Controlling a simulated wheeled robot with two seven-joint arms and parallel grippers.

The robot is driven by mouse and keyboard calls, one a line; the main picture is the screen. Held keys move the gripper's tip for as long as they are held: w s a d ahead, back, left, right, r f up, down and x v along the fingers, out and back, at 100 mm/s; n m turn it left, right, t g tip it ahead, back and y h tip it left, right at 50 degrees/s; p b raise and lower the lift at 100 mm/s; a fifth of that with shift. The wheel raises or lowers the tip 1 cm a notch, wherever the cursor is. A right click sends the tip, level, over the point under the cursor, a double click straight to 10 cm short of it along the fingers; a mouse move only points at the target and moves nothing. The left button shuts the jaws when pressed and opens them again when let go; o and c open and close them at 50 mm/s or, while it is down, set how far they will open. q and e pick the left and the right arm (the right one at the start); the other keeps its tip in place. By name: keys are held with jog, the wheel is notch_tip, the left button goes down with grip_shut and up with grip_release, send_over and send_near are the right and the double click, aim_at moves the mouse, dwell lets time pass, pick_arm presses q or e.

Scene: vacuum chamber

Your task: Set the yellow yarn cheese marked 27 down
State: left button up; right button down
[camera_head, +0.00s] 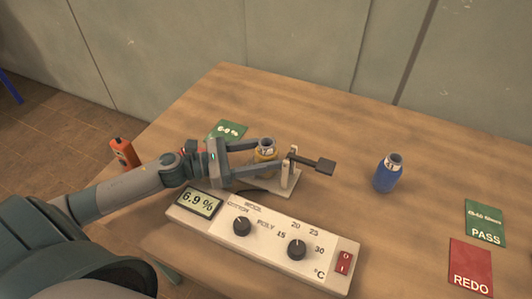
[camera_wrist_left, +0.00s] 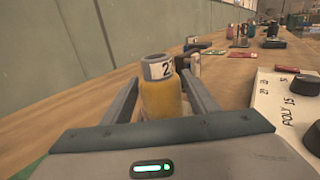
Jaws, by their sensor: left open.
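The yellow yarn cheese marked 27 (camera_head: 266,154) is upright at the meter's small pale stand (camera_head: 262,184). My left gripper (camera_head: 272,157) reaches in from the left, with one finger on each side of the cheese. In the left wrist view the cheese (camera_wrist_left: 162,97) stands between the spread fingers of my left gripper (camera_wrist_left: 161,92), with gaps showing beside it. The gripper is open. The arm and fingers hide the cheese's lower part in the head view, so its exact seat cannot be told. My right gripper is not in view.
The meter box (camera_head: 265,238), reading 6.9 %, lies in front of the arm. A blue cheese (camera_head: 388,174) stands to the right. A green card (camera_head: 228,130) lies behind the arm. The green PASS card (camera_head: 485,223) and red REDO card (camera_head: 470,267) lie far right. An orange object (camera_head: 124,153) is at the left.

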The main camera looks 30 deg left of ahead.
pick_arm(q)
jog(key=shift+r, duration=0.15)
jog(key=shift+s+a, duration=0.15)
jog(key=shift+a, duration=0.05)
jog(key=shift+s+a+f, duration=0.2)
jog(key=shift+s+a, duration=0.05)
jog(key=b+v, duration=0.2)
jog(key=v, duration=0.2)
jog(key=shift+s+a, duration=0.15)
jog(key=shift+a, duration=0.05)
jog(key=shift+v, duration=0.9)
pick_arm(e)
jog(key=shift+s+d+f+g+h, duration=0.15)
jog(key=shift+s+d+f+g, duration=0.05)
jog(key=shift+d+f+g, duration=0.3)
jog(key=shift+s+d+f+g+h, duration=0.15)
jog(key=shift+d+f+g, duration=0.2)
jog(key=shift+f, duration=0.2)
